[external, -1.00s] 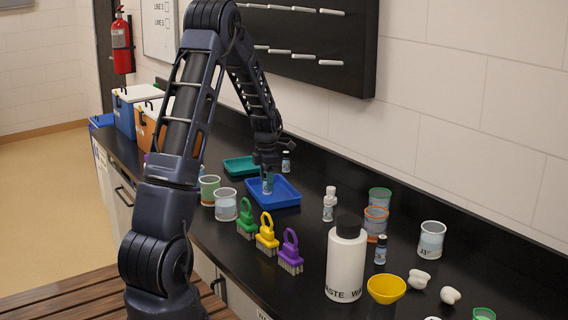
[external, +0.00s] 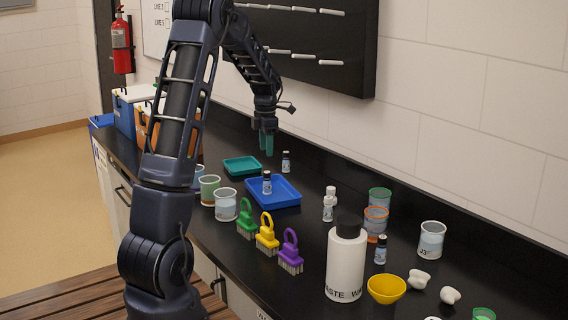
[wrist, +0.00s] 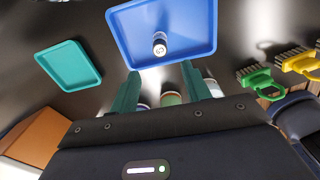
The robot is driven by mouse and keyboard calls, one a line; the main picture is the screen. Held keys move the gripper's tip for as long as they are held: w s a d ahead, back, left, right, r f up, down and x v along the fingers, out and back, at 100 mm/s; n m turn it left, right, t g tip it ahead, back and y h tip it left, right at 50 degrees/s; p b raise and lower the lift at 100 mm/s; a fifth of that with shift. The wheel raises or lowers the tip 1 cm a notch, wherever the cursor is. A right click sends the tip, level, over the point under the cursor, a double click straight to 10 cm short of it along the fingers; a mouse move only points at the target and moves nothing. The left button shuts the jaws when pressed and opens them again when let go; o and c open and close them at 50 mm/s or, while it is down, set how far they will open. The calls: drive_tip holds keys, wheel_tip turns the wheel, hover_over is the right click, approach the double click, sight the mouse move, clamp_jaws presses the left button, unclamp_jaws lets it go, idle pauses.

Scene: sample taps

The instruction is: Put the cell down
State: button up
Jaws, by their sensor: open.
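A teal tray (external: 242,165) lies behind the blue one, with another vial (external: 286,162) beside it. Beakers (external: 226,205) and green, yellow and purple brushes (external: 267,236) stand in front. A white waste bottle (external: 346,262) and yellow bowl (external: 387,289) are nearer right.

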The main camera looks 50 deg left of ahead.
drive_tip(key=s+d+r+m+t, duration=0.1)
drive_tip(key=s+d+r+m, duration=0.2)
drive_tip(key=d+r+m, duration=0.35)
drive_tip(key=s+d+r+m, duration=0.3)
drive_tip(key=s+d+m, duration=0.1)
drive_tip(key=d, duration=0.5)
drive_tip(key=s+d+r+m+t, duration=0.1)
drive_tip(key=s+d+r+m, duration=0.2)
drive_tip(key=d+r+m, duration=0.35)
drive_tip(key=s+d+f+m+t, duration=0.1)
drive_tip(key=s+d+m+t, duration=0.1)
drive_tip(key=s+d+m, duration=1.4)
drive_tip(key=s, duration=0.4)
drive_tip(key=shift+f+t, duration=0.3)
drive_tip(key=shift+f, duration=0.1)
drive_tip(key=shift+s, duration=0.1)
